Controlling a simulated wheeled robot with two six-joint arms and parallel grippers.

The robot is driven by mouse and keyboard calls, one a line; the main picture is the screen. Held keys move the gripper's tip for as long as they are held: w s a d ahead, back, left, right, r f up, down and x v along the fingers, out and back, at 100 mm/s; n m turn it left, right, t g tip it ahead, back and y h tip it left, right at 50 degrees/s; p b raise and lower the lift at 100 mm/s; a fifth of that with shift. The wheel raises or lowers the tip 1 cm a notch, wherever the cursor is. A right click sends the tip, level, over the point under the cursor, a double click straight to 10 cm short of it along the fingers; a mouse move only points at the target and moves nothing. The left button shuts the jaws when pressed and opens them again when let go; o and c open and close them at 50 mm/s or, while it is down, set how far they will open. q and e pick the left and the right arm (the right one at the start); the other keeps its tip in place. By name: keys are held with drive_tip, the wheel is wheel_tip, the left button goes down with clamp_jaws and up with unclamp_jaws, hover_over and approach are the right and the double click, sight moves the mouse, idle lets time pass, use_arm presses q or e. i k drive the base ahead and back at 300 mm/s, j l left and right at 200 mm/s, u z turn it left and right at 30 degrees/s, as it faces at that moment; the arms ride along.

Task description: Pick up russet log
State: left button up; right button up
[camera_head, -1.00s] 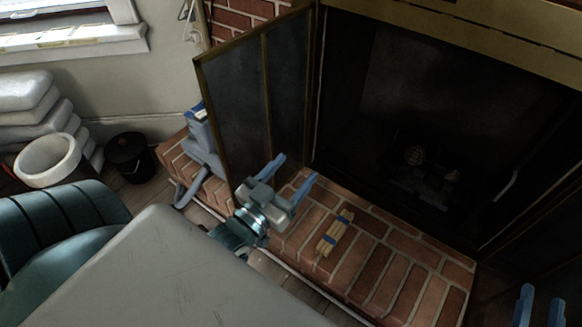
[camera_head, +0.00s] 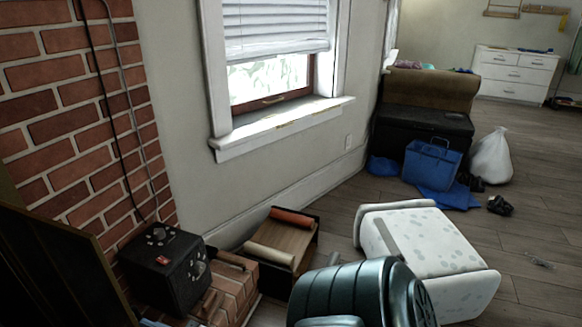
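A russet, reddish-brown cylinder (camera_head: 293,217), which looks like the russet log, lies along the far side of a low wooden rack (camera_head: 282,239) on the floor by the wall. A pale beige roll (camera_head: 270,254) lies along the near side of the same rack. Neither of my grippers shows in this view, so nothing is seen touching the russet log.
A blue basket (camera_head: 432,163) and white bag (camera_head: 491,157) are farther back. Wooden floor (camera_head: 525,235) is open at right.

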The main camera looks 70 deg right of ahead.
sight(285, 216)
drive_tip(key=k+l+z, duration=0.1)
drive_tip(key=z, duration=0.25)
drive_tip(key=k+l+z, duration=0.15)
drive_tip(key=z, duration=0.2)
drive_tip(key=k+l+z, duration=0.15)
drive_tip(key=z, duration=1.2)
